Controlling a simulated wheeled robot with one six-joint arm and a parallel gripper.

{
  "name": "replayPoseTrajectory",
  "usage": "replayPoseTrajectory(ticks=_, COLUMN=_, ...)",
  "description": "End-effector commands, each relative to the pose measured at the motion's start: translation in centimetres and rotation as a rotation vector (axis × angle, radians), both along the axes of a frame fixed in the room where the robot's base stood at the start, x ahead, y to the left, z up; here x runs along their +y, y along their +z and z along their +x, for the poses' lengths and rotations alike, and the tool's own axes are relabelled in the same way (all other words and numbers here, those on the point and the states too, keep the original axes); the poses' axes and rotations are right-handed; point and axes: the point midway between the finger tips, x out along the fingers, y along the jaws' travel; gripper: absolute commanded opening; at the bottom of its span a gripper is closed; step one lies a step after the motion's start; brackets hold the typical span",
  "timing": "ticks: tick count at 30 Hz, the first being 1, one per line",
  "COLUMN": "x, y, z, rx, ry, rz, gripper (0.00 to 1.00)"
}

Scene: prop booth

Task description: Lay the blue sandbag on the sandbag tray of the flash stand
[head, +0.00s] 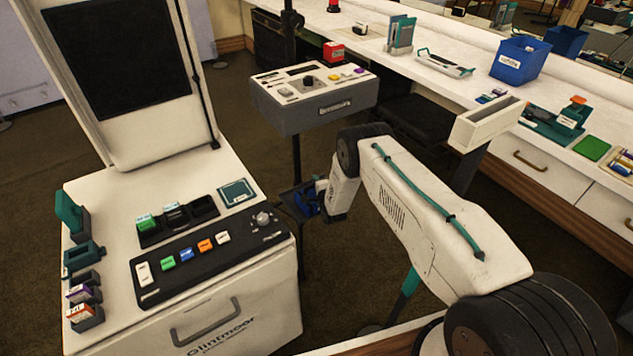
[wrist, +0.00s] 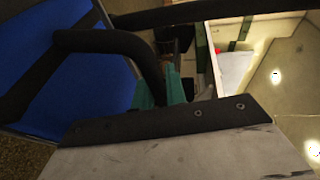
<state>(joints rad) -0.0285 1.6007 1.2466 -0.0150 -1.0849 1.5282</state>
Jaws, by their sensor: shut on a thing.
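The blue sandbag (head: 308,203) is at the low dark sandbag tray (head: 288,199) of the flash stand (head: 296,160). I cannot tell whether it touches the tray or hangs just above it. In the wrist view the sandbag (wrist: 85,85) fills the left side, with black straps and a black loop handle. My gripper, with teal fingers (wrist: 162,92) in the wrist view, is shut on the sandbag at its handle. In the head view my forearm and wrist hide most of the gripper and part of the sandbag.
A grey-white control box (head: 315,118) sits on the stand above the tray. A white console (head: 220,310) stands at left. A long white counter (head: 400,62) with a blue bin (head: 520,60) runs along the right. Dark floor lies between them.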

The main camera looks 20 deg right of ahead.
Motion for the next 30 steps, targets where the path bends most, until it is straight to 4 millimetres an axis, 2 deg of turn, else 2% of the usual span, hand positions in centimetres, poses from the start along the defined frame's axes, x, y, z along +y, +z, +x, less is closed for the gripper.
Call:
replayPoseTrajectory(ticks=3, x=0.0, y=0.1, z=0.2, rx=-0.006, ry=0.0, rz=0.0, gripper=0.0)
replayPoseTrajectory(ticks=4, x=0.0, y=-0.2, z=0.0, rx=0.0, ry=0.0, rz=0.0, gripper=0.16)
replayPoseTrajectory(ticks=6, x=0.0, y=-0.2, z=0.0, rx=0.0, ry=0.0, rz=0.0, gripper=0.35)
replayPoseTrajectory(ticks=16, x=0.0, y=0.1, z=0.0, rx=0.0, ry=0.0, rz=0.0, gripper=0.35)
replayPoseTrajectory(ticks=19, x=0.0, y=0.2, z=-0.8, rx=0.001, ry=0.0, rz=0.0, gripper=0.35)
replayPoseTrajectory(ticks=23, x=-0.1, y=0.6, z=-3.1, rx=0.003, ry=0.0, rz=0.0, gripper=0.35)
replayPoseTrajectory(ticks=30, x=-0.4, y=1.6, z=-8.3, rx=0.004, ry=0.0, rz=0.0, gripper=0.35)
